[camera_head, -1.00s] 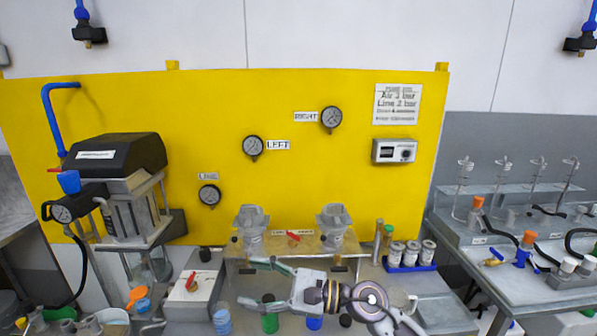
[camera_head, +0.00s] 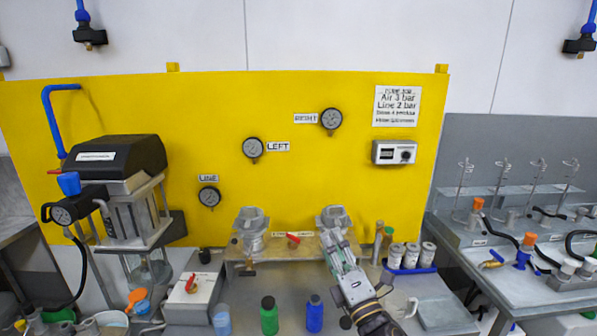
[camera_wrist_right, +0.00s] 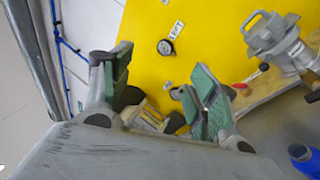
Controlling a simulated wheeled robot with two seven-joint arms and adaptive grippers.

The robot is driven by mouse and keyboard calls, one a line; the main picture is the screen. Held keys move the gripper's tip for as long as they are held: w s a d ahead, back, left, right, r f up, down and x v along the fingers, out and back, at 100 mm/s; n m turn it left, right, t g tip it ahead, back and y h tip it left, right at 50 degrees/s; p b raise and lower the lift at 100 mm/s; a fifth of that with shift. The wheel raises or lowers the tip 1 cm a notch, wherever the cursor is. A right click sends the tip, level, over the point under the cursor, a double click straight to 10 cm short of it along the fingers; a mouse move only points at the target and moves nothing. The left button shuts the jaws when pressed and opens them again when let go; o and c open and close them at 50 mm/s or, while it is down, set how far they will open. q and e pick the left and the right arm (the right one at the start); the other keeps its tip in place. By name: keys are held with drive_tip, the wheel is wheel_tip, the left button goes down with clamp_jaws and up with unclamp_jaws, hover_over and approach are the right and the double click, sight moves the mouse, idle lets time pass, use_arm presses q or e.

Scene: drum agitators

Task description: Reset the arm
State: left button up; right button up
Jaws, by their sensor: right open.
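My right gripper (camera_head: 338,243) comes in from the lower right in the head view, its green-padded fingers pointing away over the bench. In this picture its tips overlap the front of the right grey drum agitator (camera_head: 334,217); I cannot tell from here whether they touch. In the right wrist view the green-padded fingers (camera_wrist_right: 158,82) stand apart, with nothing held between them. The yellow panel and a round gauge (camera_wrist_right: 166,47) show beyond them, and a grey agitator (camera_wrist_right: 272,42) is at the upper right. My left gripper is not in view.
The left agitator (camera_head: 251,222) stands beside the right one. A green bottle (camera_head: 269,318) and a blue bottle (camera_head: 314,316) stand in front, left of my right arm. White-lidded jars (camera_head: 411,254) sit to the right. A grey tray (camera_head: 446,313) is right of my arm.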

drive_tip(key=s+d+f+m+g+h, duration=0.2)
drive_tip(key=d+f+m+g+h, duration=0.15)
drive_tip(key=d+f+m, duration=0.35)
drive_tip(key=s+d+f+m+g+h, duration=0.25)
drive_tip(key=d+f+m+h, duration=0.25)
drive_tip(key=f+m, duration=0.4)
drive_tip(key=s+d+f+m+g+y, duration=0.15)
drive_tip(key=s+f+m+g, duration=0.75)
drive_tip(key=s+f, duration=0.9)
drive_tip(key=s+f+n+g+p, duration=0.1)
drive_tip(key=s+f+g+p, duration=0.1)
drive_tip(key=f, duration=1.2)
drive_tip(key=s+f+n+g+p, duration=0.1)
drive_tip(key=s+f, duration=0.1)
drive_tip(key=f, duration=1.1)
drive_tip(key=s+d+f+p, duration=0.1)
drive_tip(key=s+d+f, duration=0.1)
drive_tip(key=s+f, duration=0.6)
drive_tip(key=s+d+f+g+p, duration=0.1)
drive_tip(key=s+d+f, duration=0.1)
drive_tip(key=s+f, duration=0.7)
drive_tip(key=s, duration=0.5)
drive_tip(key=shift+s+d+f+p, duration=0.25)
drive_tip(key=shift+s+p, duration=0.1)
drive_tip(key=shift+p, duration=0.05)
